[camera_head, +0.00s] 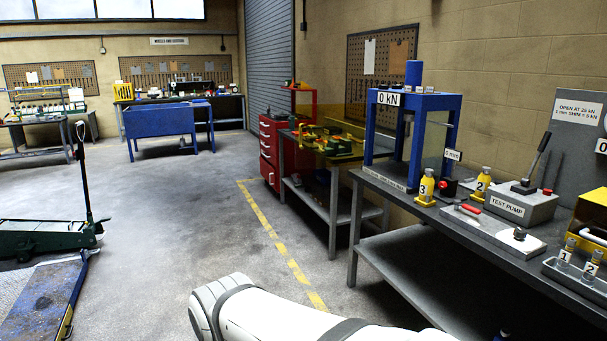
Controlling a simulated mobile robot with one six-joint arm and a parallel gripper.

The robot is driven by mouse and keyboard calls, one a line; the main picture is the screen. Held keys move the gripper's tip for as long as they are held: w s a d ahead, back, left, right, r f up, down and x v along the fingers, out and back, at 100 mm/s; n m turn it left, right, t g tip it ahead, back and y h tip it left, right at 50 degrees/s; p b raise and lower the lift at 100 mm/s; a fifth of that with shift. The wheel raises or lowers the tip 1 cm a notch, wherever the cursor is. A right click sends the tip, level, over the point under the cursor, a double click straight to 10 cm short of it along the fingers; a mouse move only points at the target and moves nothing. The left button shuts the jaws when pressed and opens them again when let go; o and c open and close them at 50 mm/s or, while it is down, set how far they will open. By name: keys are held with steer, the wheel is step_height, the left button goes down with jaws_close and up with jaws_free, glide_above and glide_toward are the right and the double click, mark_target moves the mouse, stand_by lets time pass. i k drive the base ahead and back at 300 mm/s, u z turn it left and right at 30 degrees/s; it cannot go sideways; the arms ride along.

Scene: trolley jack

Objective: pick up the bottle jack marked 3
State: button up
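The bottle jack marked 3 (426,188) is a small yellow jack standing upright on the dark workbench (359,250) at the right, in front of the blue press. Its black number 3 faces me. A similar yellow bottle jack marked 2 (483,184) stands to its right, farther along the bench. A white link of my arm crosses the bottom middle of the view, below and left of the jack. My gripper is not in the picture.
The blue press (408,100) stands behind the jack. A test pump (519,203), a red-handled tool (467,208) and a tray (560,270) with small items marked 1 and 2 are to the right. A green trolley jack (45,238) stands at left; the middle floor is clear.

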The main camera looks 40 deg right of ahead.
mark_target(424, 200)
steer(key=i, duration=0.7)
steer(key=z, duration=2.5)
